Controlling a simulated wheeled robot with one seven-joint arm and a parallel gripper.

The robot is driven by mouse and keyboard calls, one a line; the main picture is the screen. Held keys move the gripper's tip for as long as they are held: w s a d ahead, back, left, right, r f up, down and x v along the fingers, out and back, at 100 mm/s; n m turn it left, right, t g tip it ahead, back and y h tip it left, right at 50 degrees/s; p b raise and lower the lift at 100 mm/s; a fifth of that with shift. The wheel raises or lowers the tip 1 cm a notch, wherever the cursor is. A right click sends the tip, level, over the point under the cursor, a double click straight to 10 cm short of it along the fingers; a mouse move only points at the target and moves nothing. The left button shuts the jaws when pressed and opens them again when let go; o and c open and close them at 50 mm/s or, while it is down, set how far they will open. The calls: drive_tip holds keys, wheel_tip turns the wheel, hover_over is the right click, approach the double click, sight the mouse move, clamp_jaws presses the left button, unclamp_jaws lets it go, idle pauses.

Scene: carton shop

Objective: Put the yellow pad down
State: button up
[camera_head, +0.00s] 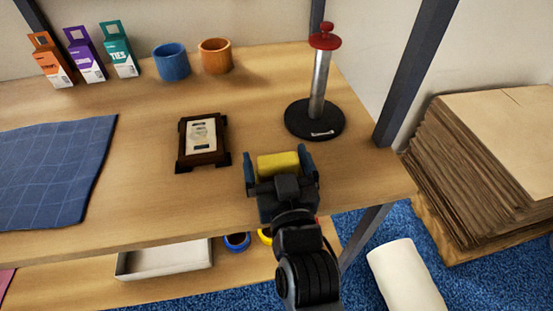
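The yellow pad (278,162) is a small yellow block between the two fingers of my gripper (277,158). The dark blue fingers sit against its left and right ends, so my gripper is shut on it. The pad and gripper are over the front right part of the wooden table top (150,215). I cannot tell whether the pad's underside touches the wood, as my gripper hides its near side.
A post on a black base (315,118) stands behind, right. A blue mat (50,165), a blue cup (171,62), an orange cup (215,56) and small boxes (88,57) are farther left. Dark uprights (415,70) bound the right.

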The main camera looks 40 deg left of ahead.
drive_tip(key=shift+f, duration=0.1)
drive_tip(key=v, duration=0.4)
drive_tip(key=b+v, duration=0.1)
drive_tip(key=v, duration=0.2)
drive_tip(key=shift+s+d+r, duration=0.2)
drive_tip(key=shift+s+d, duration=0.05)
drive_tip(key=shift+s, duration=0.05)
drive_tip(key=s+d+f+m+t+h, duration=0.2)
drive_tip(key=s+d+f+m+h, duration=0.1)
drive_tip(key=d, duration=0.9)
drive_tip(key=s+d+f+m+t+h, duration=0.1)
drive_tip(key=s+d+f+m+h, duration=0.2)
drive_tip(key=d, duration=0.9)
drive_tip(key=s+d+r+m+h, duration=0.2)
drive_tip(key=s+d+r+h, duration=0.1)
drive_tip(key=s+d, duration=0.4)
drive_tip(key=s+d+r+m+h, duration=0.2)
drive_tip(key=s+d+r+h, duration=0.1)
drive_tip(key=s+d, duration=0.4)
drive_tip(key=s+h, duration=0.1)
drive_tip(key=s, duration=0.2)
drive_tip(key=shift+s+h, duration=0.4)
